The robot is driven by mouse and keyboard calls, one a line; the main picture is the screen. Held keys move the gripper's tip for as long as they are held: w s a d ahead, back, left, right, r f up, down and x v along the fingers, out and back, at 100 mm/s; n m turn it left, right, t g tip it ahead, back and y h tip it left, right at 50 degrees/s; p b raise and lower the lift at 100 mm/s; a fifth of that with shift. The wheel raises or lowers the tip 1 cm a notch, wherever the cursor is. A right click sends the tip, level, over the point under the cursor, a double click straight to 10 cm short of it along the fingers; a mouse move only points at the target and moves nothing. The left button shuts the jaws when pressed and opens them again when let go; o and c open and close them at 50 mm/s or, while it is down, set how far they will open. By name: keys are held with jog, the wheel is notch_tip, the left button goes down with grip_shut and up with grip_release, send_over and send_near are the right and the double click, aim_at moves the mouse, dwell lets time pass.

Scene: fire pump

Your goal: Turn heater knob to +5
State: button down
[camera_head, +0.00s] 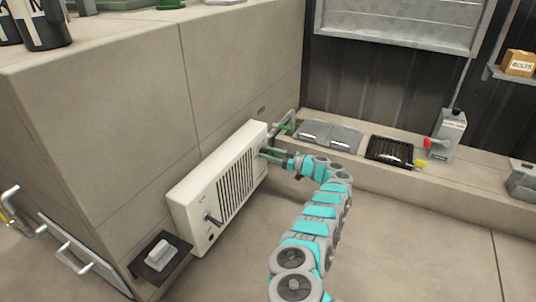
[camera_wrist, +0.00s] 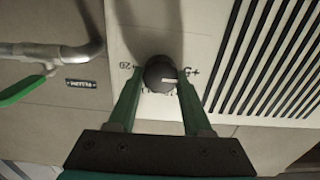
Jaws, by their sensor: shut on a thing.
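The white heater (camera_head: 185,203) is mounted against the beige block in the head view, with dark vent slots on its front. In the wrist view its round dark knob (camera_wrist: 159,72) sits on the white panel, with a pale pointer mark directed right, towards the "5" marking (camera_wrist: 192,71). A "20" marking shows to the knob's left. My gripper (camera_wrist: 160,76) is shut on the knob, one green finger on each side. In the head view my gripper (camera_head: 270,155) is at the heater's far end, and the knob cannot be made out there.
A grey pipe (camera_wrist: 60,50) with a green handle (camera_wrist: 22,91) runs close to the left of my gripper in the wrist view. A grey lever (camera_head: 213,219) sticks out of the heater's near end. A ledge with a black tray (camera_head: 390,150) stands behind. The floor right of my arm is clear.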

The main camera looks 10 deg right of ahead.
jog(key=shift+f, duration=0.1)
jog(key=shift+c, duration=1.6)
grip_release()
jog(key=v, duration=0.7)
jog(key=shift+s+d+p, duration=0.25)
jog(key=shift+d+p, duration=0.05)
